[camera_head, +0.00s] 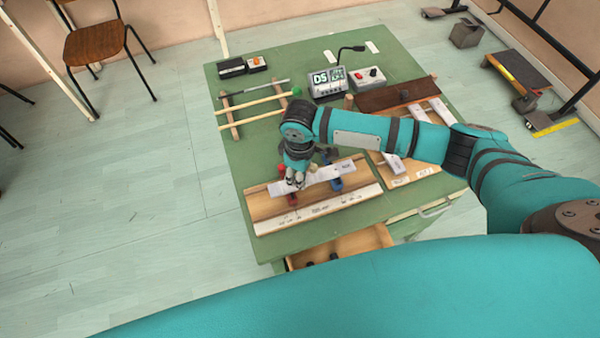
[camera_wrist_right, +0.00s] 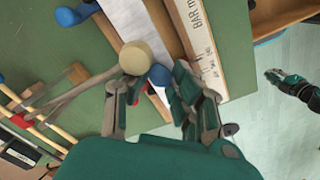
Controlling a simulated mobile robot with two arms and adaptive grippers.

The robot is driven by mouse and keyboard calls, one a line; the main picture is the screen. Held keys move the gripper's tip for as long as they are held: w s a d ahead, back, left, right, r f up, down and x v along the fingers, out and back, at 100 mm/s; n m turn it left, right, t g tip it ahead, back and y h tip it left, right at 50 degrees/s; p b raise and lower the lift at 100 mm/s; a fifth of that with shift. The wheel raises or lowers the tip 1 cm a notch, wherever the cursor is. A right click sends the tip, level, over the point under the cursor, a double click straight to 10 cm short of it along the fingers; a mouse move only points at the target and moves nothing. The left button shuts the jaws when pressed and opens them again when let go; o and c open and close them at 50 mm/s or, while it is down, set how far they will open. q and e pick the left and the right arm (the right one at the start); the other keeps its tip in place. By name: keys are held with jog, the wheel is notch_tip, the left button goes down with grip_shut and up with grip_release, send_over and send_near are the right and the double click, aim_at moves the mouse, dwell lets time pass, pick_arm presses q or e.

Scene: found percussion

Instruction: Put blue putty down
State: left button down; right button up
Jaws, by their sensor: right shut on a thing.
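My right gripper (camera_head: 296,181) is low over the left end of a pale labelled bar (camera_head: 322,180) on a wooden board (camera_head: 265,213). In the right wrist view the gripper (camera_wrist_right: 158,82) is shut on the blue putty (camera_wrist_right: 160,76), which shows between the fingertips, close over or against the bar; which of the two I cannot tell. The head view hides the putty behind the gripper. A dark gripper, seemingly my left (camera_wrist_right: 290,86), shows small at the right edge of the wrist view; its finger opening is unclear.
Red (camera_head: 292,199) and blue (camera_head: 336,184) blocks sit by the bar. A round tan head (camera_wrist_right: 136,56) is close to the fingertips. Wooden rods (camera_head: 255,104), a display box (camera_head: 328,83) and a second board (camera_head: 415,167) share the green table (camera_head: 240,160). A drawer (camera_head: 340,246) stands open in front.

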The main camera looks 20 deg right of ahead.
jog(key=o, duration=0.5)
jog(key=shift+f, duration=0.15)
notch_tip(320, 180, up, 12)
jog(key=b, duration=0.2)
jog(key=shift+r, duration=0.2)
jog(key=shift+c, duration=0.2)
